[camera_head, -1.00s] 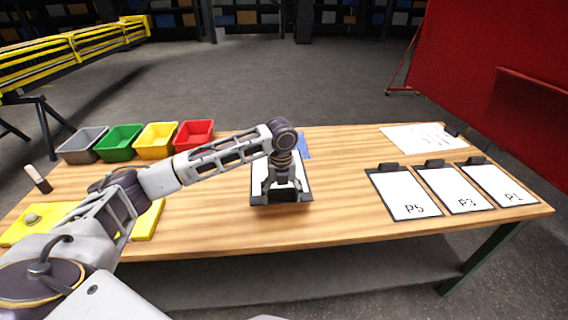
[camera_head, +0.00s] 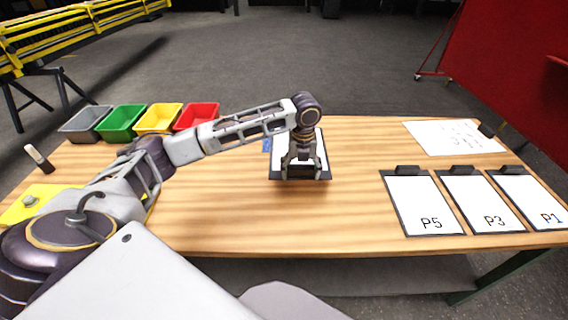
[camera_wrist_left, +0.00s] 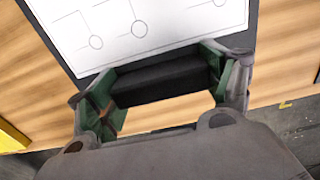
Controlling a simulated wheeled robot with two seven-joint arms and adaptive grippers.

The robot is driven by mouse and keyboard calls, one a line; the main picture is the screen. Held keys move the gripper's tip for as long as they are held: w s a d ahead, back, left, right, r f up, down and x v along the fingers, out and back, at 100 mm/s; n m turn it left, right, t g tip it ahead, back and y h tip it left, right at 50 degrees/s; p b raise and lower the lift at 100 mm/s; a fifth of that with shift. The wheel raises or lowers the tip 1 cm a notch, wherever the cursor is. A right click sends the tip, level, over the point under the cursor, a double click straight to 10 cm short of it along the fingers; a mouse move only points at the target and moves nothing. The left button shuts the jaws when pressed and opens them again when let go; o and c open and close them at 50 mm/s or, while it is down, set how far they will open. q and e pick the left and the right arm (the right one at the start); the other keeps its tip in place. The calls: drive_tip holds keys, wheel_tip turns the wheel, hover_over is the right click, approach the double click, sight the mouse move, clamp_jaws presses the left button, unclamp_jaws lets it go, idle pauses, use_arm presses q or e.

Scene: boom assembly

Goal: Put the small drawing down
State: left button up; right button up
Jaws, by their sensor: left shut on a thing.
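The small drawing (camera_head: 318,150) is a white sheet on a black clipboard. It is over the middle of the wooden table, partly hidden by my left gripper (camera_head: 301,172). In the left wrist view the drawing (camera_wrist_left: 140,25) shows lines and circles, and the fingers of my left gripper (camera_wrist_left: 165,85) are closed on the clipboard's black clip (camera_wrist_left: 160,82). The clipboard looks close to the tabletop; I cannot tell whether it touches. My right gripper is not in view.
Clipboards P5 (camera_head: 412,200), P3 (camera_head: 475,200) and P1 (camera_head: 528,195) lie at the right. A large sheet (camera_head: 450,138) lies behind them. Grey, green, yellow and red bins (camera_head: 198,117) stand at the back left. The table's front middle (camera_head: 290,220) is clear.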

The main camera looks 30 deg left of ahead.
use_arm(q)
drive_tip(key=shift+s, duration=0.1)
hover_over(298, 195)
drive_tip(key=shift+d+f, duration=0.1)
drive_tip(key=shift+f, duration=2.5)
drive_tip(key=shift+f+p, duration=0.3)
drive_tip(key=shift+f, duration=2.05)
drive_tip(key=o, duration=1.2)
drive_tip(key=shift+f, duration=0.1)
drive_tip(key=shift+r, duration=0.25)
drive_tip(key=shift+r, duration=5.85)
